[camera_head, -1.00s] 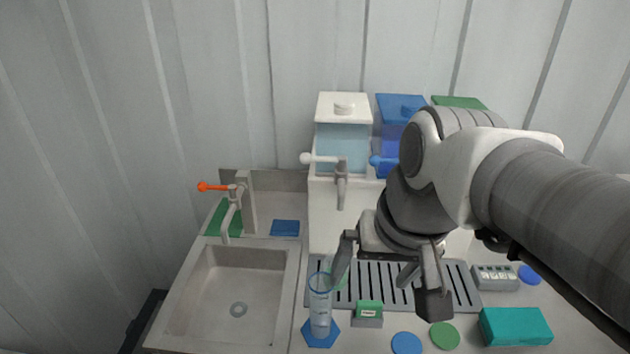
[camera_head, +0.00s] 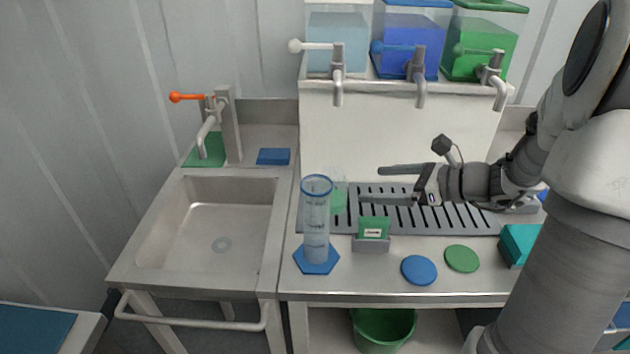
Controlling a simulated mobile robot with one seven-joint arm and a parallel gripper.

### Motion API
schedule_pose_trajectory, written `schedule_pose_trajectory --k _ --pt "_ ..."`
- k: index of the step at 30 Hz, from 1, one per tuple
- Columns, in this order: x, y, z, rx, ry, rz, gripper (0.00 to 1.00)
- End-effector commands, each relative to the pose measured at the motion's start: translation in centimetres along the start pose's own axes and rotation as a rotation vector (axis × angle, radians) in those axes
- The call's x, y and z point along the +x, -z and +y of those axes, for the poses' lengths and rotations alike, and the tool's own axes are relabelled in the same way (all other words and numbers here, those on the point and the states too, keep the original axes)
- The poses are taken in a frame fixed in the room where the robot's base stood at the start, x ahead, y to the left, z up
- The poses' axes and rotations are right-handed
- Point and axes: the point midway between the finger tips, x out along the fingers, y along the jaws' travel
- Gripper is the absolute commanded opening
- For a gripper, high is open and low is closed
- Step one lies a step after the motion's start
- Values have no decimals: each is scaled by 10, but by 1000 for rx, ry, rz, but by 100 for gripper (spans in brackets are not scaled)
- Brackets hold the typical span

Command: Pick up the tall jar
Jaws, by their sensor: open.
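The tall jar appears to be the clear cylinder (camera_head: 316,228) with a blue rim and a blue hexagonal foot. It stands upright on the counter, just right of the sink. My gripper (camera_head: 371,184) is open and points left, with its fingers level above the slotted drain tray. Nothing is between the fingers. The fingertips are to the right of the jar and apart from it in the picture. A faint clear greenish vessel (camera_head: 338,197) stands behind the jar, near the fingertips, and its outline is hard to make out.
The slotted tray (camera_head: 450,216) lies under my gripper. A small green-labelled holder (camera_head: 372,231), a blue disc (camera_head: 419,270) and a green disc (camera_head: 462,258) lie in front. A teal box (camera_head: 518,243) is at right. The sink (camera_head: 210,232) is left; tanks with taps (camera_head: 408,42) stand behind.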

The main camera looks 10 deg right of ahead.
Motion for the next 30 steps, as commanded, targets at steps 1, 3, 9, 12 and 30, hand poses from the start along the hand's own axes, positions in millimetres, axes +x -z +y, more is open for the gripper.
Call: schedule_pose_trajectory --k 1,3,9,12,30 --pt "-1 15 -8 46 32 -12 100" --pt "-3 22 -15 85 59 -24 100" --pt "17 24 -20 104 69 -31 100" --pt "40 23 -21 103 67 -31 100" --pt "121 20 -27 100 70 -30 100"
